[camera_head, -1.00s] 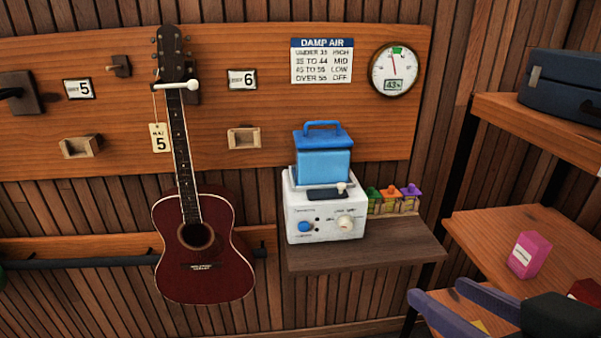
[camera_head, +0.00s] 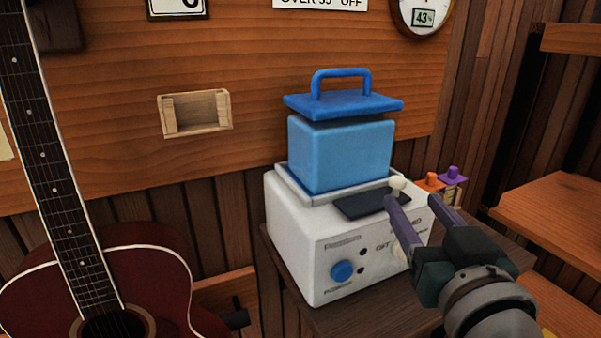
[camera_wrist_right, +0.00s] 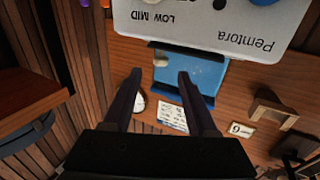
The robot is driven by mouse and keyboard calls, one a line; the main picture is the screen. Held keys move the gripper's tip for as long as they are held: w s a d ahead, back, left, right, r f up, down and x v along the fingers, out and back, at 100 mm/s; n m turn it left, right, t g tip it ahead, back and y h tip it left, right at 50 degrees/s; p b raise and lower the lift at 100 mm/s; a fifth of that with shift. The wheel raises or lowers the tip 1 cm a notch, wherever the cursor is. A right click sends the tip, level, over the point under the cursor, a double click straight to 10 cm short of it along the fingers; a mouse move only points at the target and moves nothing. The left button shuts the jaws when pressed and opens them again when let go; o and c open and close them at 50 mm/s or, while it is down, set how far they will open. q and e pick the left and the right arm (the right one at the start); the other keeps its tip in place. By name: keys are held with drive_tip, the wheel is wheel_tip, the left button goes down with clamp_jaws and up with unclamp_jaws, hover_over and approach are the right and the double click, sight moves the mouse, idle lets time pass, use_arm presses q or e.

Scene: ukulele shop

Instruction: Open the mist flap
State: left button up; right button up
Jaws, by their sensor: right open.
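The mist flap (camera_head: 362,204) is a dark flat plate on top of the white humidifier (camera_head: 312,240), in front of its blue water tank (camera_head: 340,155). It lies flat, with a small pale knob (camera_head: 397,184) at its right end. My right gripper (camera_head: 411,200) is open and empty, its purple-grey fingers pointing at the knob end. Whether it touches the knob I cannot tell. In the right wrist view, the picture is upside down; the open fingers (camera_wrist_right: 159,76) point toward the humidifier and the blue tank (camera_wrist_right: 195,72). My left gripper is out of view.
The humidifier stands on a dark wooden shelf (camera_head: 375,308). Small orange- and purple-topped bottles (camera_head: 450,180) stand behind my right gripper. A red guitar (camera_head: 150,270) hangs at the left. Wooden shelving (camera_head: 560,210) is at the right.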

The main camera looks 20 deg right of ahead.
sight(401, 185)
drive_tip(key=x, duration=0.7)
drive_tip(key=shift+w, duration=0.25)
clamp_jaws()
idle(1.1)
